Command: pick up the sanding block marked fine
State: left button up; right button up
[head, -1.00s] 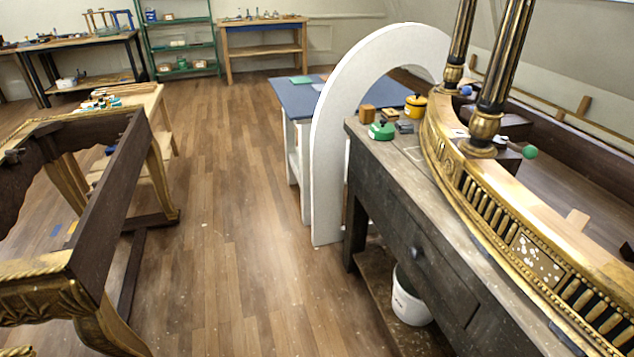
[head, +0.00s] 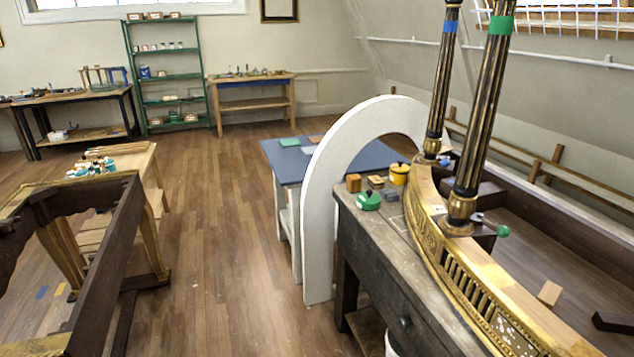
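Several small items sit at the far end of the dark workbench (head: 400,265) on the right. No marking is readable at this distance, so I cannot tell which, if any, is the sanding block marked fine. Neither of my grippers is in view.
A white arch (head: 319,205) stands on the floor beside the workbench, before a blue-topped table (head: 343,161). A gilt curved piece (head: 470,285) with columns covers the bench's right side. A gilt frame (head: 98,270) stands left. The wooden floor (head: 220,250) between is clear.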

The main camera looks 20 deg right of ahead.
aim_at(374, 181)
jog(key=u, duration=0.1)
jog(key=i, duration=3.85)
jog(key=z, duration=2.05)
